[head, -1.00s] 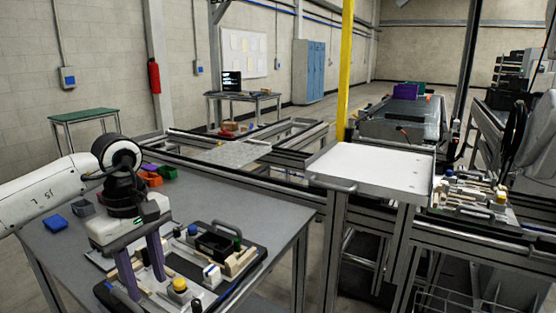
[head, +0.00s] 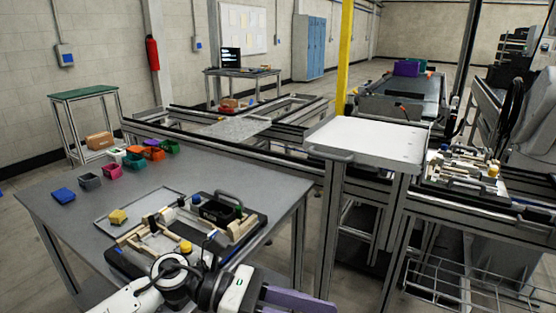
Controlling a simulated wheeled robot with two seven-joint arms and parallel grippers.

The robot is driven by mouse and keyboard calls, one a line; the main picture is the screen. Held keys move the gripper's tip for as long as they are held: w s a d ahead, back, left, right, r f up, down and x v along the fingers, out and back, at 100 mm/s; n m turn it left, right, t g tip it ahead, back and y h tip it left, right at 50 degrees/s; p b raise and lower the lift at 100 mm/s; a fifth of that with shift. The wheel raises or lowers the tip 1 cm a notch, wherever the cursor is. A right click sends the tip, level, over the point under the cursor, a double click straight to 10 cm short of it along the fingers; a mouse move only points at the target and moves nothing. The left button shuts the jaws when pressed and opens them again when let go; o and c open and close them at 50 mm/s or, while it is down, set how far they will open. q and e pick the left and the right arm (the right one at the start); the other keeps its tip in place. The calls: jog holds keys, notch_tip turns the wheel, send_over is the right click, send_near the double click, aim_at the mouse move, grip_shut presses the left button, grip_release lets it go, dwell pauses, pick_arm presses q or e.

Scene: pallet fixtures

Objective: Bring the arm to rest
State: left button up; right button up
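My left arm enters at the bottom left of the head view and lies low across the front edge of the grey table. Its gripper (head: 312,303), with purple fingers, points right at the bottom edge, beyond the table's front right corner. The fingers are partly cut off by the frame, so I cannot tell their opening. No object shows in them. My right gripper is not in view.
A white-topped stand (head: 365,140) and a second fixture pallet (head: 462,170) are to the right.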

pick_arm(q)
jog(key=w+a+f+n+t+y, duration=0.1)
jog(key=w+a+f+n+t, duration=0.25)
jog(key=n+t, duration=0.85)
jog(key=w+a+f+n+t+y, duration=0.2)
jog(key=w+a+n+t, duration=0.3)
jog(key=n, duration=1.4)
jog(key=s+a+f+n+y, duration=0.4)
jog(key=f+n, duration=0.2)
jog(key=f, duration=0.2)
jog(key=s+a+f+n+y, duration=0.4)
jog(key=a+f+n, duration=0.15)
jog(key=f, duration=0.25)
jog(key=s+a+f+n+g+y, duration=0.1)
jog(key=s+a+f+n+g, duration=0.1)
jog(key=s+f, duration=0.3)
jog(key=s+a+f+n+g+y, duration=0.1)
jog(key=s+a+f+n+g, duration=0.1)
jog(key=s, duration=0.5)
notch_tip(320, 180, down, 4)
jog(key=n+g, duration=0.1)
jog(key=n, duration=0.1)
jog(key=shift+s+a+r+n, duration=0.15)
jog(key=shift+s+a+n, duration=0.05)
jog(key=shift+a+n, duration=0.15)
